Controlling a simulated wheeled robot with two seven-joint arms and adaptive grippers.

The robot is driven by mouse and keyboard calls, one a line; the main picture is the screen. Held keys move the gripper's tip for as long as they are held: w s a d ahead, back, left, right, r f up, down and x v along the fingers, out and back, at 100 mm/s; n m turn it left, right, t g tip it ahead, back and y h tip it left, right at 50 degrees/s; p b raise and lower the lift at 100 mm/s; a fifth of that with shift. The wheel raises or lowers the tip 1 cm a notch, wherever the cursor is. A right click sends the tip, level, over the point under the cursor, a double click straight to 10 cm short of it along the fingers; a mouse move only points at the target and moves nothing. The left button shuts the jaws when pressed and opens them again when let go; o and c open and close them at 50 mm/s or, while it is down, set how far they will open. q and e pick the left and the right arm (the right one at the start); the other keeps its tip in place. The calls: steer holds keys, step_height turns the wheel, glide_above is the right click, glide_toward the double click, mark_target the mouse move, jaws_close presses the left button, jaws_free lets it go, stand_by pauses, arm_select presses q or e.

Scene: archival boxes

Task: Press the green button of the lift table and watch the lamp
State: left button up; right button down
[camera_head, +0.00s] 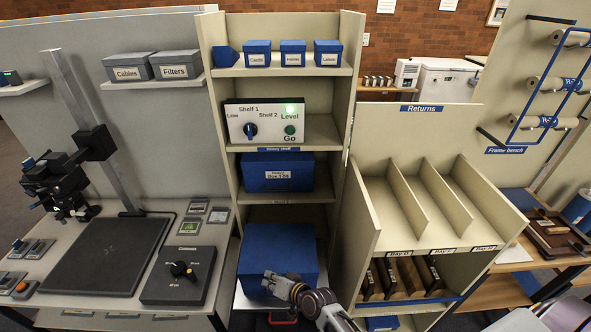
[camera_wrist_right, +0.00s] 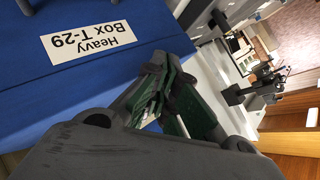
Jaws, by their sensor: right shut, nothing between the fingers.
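The control panel (camera_head: 263,121) stands on a shelf of the middle rack. A large blue box (camera_head: 278,252) sits low in the rack, on the lift table (camera_head: 243,300). My right gripper (camera_head: 272,284) is at the box's lower front, well below the button. In the wrist view the shut, empty fingers (camera_wrist_right: 165,92) are beside the blue box labelled Heavy Box T-29 (camera_wrist_right: 60,70). Contact cannot be told. My left gripper is out of view.
Another blue box (camera_head: 277,172) stands on the shelf under the panel. Small blue boxes (camera_head: 292,53) line the top shelf. A Returns rack (camera_head: 415,215) is at the right, a bench with a dark board (camera_head: 105,255) at the left.

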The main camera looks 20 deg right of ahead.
steer(key=w+r+m+t+h, duration=0.1)
steer(key=w+r+m+t, duration=0.35)
steer(key=r, duration=0.65)
steer(key=w+r+m+t, duration=0.4)
steer(key=w+r+m, duration=0.15)
steer(key=r, duration=0.55)
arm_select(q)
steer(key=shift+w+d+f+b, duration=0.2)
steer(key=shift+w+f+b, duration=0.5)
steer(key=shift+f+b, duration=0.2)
arm_select(e)
steer(key=d+r+m+h, duration=0.5)
steer(key=r+m+h, duration=0.1)
steer(key=m, duration=0.7)
steer(key=w+d+r+m+g+h, duration=0.1)
steer(key=d+r+m+h, duration=0.5)
steer(key=m, duration=0.6)
steer(key=shift+w+r+m, duration=0.15)
steer(key=shift+r+m, duration=0.25)
steer(key=shift+r, duration=0.65)
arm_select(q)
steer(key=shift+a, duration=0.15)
arm_select(e)
steer(key=shift+w, duration=0.15)
